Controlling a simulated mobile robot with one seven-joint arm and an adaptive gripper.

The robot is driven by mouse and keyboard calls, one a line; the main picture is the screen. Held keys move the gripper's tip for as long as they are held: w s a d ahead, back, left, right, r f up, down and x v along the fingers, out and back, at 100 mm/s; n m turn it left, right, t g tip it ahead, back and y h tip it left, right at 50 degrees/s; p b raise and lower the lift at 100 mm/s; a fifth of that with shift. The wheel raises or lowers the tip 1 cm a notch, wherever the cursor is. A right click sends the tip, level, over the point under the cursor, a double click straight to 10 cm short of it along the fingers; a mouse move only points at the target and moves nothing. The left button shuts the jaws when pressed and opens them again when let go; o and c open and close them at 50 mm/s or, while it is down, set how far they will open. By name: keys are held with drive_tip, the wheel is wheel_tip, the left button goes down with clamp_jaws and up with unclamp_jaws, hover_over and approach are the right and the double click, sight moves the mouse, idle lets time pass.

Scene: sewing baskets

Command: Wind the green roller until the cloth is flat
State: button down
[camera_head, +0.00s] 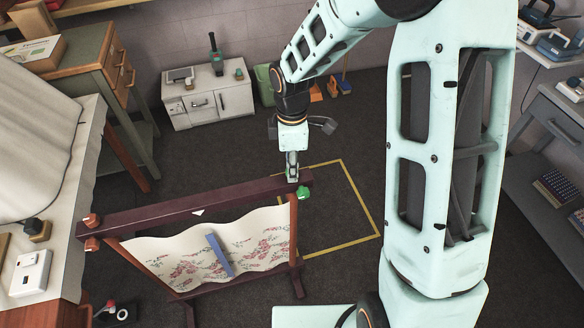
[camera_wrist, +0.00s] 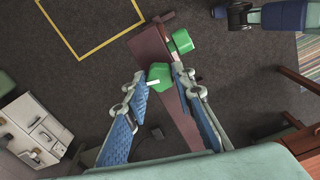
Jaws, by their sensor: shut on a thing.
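A dark red wooden frame (camera_head: 150,212) holds a cream cloth with pink flowers (camera_head: 180,258). The cloth hangs in waves and its lower edge is uneven. A green knob (camera_head: 303,192) shows at the frame's right end. In the wrist view, one green knob with a white mark (camera_wrist: 160,78) lies between my fingertips, and a second green knob (camera_wrist: 182,41) is just beyond them. My gripper (camera_head: 292,176) points down at the frame's right end, shut on the marked knob. It also shows in the wrist view (camera_wrist: 159,83). In the head view it hides the held knob.
Orange knobs (camera_head: 92,220) are at the frame's left end. A blue strip (camera_head: 220,255) lies across the cloth's front. A white cabinet (camera_head: 208,97) stands behind. A yellow floor outline (camera_head: 362,200) marks clear floor at right. A covered table (camera_head: 62,165) is close at left.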

drive_tip(key=shift+m+b, duration=0.35)
drive_tip(key=shift+m, duration=0.95)
drive_tip(key=c, duration=1.6)
unclamp_jaws()
drive_tip(key=shift+r, duration=0.1)
wheel_tip(320, 180, up, 12)
drive_tip(key=shift+f, duration=0.1)
